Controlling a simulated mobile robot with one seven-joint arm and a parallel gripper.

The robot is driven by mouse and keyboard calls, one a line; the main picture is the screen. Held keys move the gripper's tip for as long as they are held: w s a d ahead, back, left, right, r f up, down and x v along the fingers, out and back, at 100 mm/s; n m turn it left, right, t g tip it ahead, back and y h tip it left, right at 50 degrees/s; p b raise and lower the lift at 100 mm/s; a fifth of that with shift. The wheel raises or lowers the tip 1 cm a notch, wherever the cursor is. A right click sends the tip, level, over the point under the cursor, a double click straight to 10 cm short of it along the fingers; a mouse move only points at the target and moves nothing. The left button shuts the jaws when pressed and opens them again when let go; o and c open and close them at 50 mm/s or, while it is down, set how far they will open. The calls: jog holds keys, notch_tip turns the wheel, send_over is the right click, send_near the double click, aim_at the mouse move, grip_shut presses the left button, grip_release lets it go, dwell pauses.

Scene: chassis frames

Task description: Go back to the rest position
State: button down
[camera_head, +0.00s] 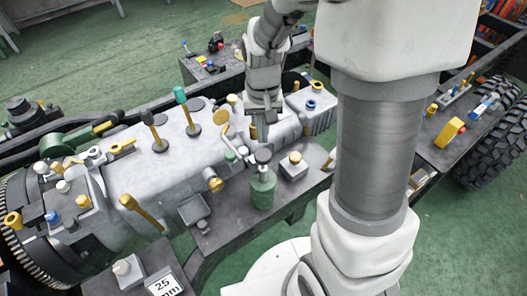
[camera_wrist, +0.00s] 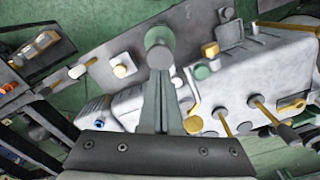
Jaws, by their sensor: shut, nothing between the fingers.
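My gripper (camera_head: 262,136) points down over the chassis, beside the grey gearbox housing (camera_head: 150,170). In the wrist view, its two fingers (camera_wrist: 159,74) are together with nothing between them. Just beyond the fingertips is a green cylinder (camera_head: 263,188) with a dark round knob (camera_head: 263,156) on top; the knob (camera_wrist: 159,55) also shows at the fingertips in the wrist view. I cannot tell whether the fingers touch the knob. The cylinder stands upright on a dark plate.
Yellow and green levers (camera_head: 187,110) rise from the housing. A side shelf (camera_head: 460,115) holds small parts near a tyre (camera_head: 492,135). Green floor (camera_head: 465,235) is open at lower right.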

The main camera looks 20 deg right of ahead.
jog(key=shift+r, duration=0.1)
dwell(0.4)
jog(key=s+r+n+t, duration=0.2)
jog(key=s+r+t, duration=0.3)
jog(key=s+r, duration=0.9)
notch_tip(320, 180, up, 3)
jog(key=shift+t, duration=0.3)
jog(key=shift+w, duration=0.1)
